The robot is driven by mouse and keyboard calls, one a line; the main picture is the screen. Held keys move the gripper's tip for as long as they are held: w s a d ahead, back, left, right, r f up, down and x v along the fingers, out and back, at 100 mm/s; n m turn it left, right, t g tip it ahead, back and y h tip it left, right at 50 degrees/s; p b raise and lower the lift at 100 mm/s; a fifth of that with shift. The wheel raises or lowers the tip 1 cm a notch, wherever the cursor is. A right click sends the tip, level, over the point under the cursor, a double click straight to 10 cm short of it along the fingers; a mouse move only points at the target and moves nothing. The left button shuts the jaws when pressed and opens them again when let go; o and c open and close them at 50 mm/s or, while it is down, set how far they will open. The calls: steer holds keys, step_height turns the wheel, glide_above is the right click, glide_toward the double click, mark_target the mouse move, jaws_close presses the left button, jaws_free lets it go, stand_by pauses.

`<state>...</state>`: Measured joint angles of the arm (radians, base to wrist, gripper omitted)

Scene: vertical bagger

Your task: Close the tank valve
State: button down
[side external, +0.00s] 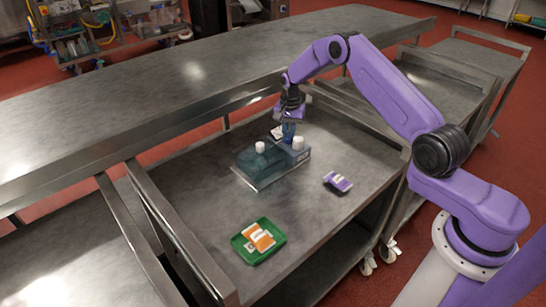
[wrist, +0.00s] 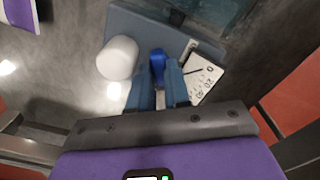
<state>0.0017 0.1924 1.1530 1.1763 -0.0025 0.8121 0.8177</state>
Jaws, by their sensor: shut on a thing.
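A translucent blue-teal tank (side external: 262,160) sits on the steel cart, with two white caps on top. The tank's blue-grey body (wrist: 128,24) also shows in the wrist view. My gripper (side external: 289,126) points down at the tank's back right, beside the right white cap (side external: 298,143). In the wrist view, my gripper's (wrist: 160,80) blue fingers are shut on the blue valve handle (wrist: 157,61). A white cap (wrist: 117,57) stands left of the fingers. The fingers hide part of the handle, so I cannot tell its exact angle.
A white marked plate (wrist: 206,80) is close to the right finger. A green tray (side external: 262,256) with orange-and-white packets lies at the cart's front. A purple-and-white packet (side external: 338,182) lies right of the tank. Raised steel rails (side external: 165,215) edge the cart.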

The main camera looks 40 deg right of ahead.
steer(key=shift+d+m, duration=0.1)
steer(key=shift+m, duration=3.2)
steer(key=c, duration=0.9)
jaws_free()
steer(key=shift+r, duration=2.55)
step_height(320, 180, up, 17)
steer(key=shift+r, duration=0.2)
